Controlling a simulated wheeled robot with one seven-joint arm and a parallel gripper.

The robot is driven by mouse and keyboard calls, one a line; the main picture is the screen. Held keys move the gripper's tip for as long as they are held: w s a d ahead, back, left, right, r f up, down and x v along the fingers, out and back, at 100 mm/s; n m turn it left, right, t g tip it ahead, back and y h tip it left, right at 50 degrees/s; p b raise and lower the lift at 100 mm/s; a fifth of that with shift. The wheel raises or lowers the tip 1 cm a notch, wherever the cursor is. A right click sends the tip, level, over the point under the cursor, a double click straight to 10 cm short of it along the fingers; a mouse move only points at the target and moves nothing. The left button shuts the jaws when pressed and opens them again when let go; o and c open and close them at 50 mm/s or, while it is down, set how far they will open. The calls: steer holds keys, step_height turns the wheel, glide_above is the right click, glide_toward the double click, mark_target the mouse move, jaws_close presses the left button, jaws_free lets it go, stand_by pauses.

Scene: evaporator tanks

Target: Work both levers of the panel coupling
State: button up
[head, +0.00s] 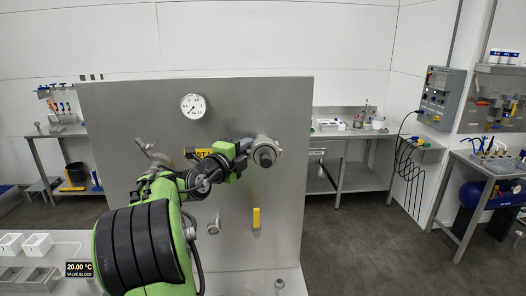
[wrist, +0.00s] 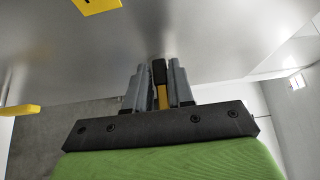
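The panel coupling (head: 266,152) is a grey round fitting on the right part of a tall grey panel. My gripper (head: 243,147) is at its left side, and the arm partly covers that area. In the wrist view, my gripper's two grey fingers (wrist: 159,75) stand on either side of a narrow lever (wrist: 162,95) with a dark part and a yellow part. The fingers sit close to the lever. Whether they press on it cannot be told. The coupling's other lever cannot be made out.
White trays (head: 37,244) stand at the left front. Floor right of the panel is clear.

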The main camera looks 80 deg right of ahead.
jaws_close()
steer(key=t+b, duration=0.1)
steer(key=n+t+b, duration=0.2)
steer(key=shift+w+a+h, duration=0.2)
steer(key=shift+w+h, duration=0.05)
steer(key=shift+h, duration=0.15)
steer(key=shift+t, duration=0.3)
steer(key=n+t+b, duration=0.1)
steer(key=n+t, duration=0.1)
steer(key=t, duration=0.1)
steer(key=shift+w+a+b, duration=0.2)
steer(key=shift+w+b, duration=0.05)
steer(key=shift+b, duration=0.1)
